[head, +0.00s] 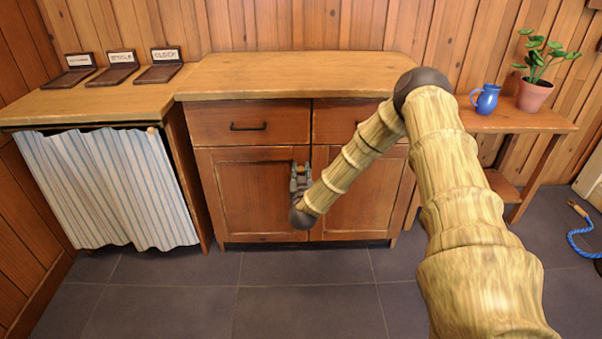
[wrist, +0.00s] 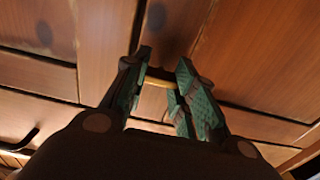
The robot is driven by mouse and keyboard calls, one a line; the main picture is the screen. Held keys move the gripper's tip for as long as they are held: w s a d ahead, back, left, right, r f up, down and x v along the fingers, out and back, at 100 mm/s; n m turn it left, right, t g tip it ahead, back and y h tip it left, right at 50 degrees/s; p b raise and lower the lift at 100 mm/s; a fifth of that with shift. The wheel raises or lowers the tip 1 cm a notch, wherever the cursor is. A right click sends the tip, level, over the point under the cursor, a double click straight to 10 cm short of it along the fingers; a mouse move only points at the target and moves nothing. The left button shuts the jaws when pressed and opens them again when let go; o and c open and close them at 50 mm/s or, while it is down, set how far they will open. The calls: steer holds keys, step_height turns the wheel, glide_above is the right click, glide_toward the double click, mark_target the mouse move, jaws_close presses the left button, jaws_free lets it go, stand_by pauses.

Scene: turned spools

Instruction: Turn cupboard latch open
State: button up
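The wooden cupboard (head: 246,190) has two drawers above two panelled doors. My gripper (head: 300,172) is at the upper inner corner of the left door, close to the seam between the doors. In the wrist view my gripper's greenish fingers (wrist: 165,75) stand apart. A small brass-coloured bar, seemingly the latch (wrist: 158,82), shows across the gap between them. Its ends are hidden by the fingers, and I cannot tell whether they press on it. In the head view my gripper mostly covers the latch. Both doors look shut.
A dark drawer handle (head: 248,126) juts out above and left of my gripper. A striped curtain (head: 108,187) hangs under the left counter. A blue jug (head: 485,99) and potted plant (head: 534,94) stand on the right side table. The floor in front is clear.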

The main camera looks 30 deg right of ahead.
jaws_close()
steer(key=shift+m, duration=0.3)
steer(key=m, duration=0.3)
steer(key=shift+m, duration=0.3)
steer(key=m, duration=0.4)
steer(key=shift+m, duration=0.3)
steer(key=m+b, duration=0.2)
steer(key=m, duration=0.3)
steer(key=shift+d+f, duration=0.1)
steer(key=shift+f, duration=0.05)
steer(key=shift+m+b, duration=0.8)
steer(key=shift+m, duration=1.2)
steer(key=shift+s, duration=0.1)
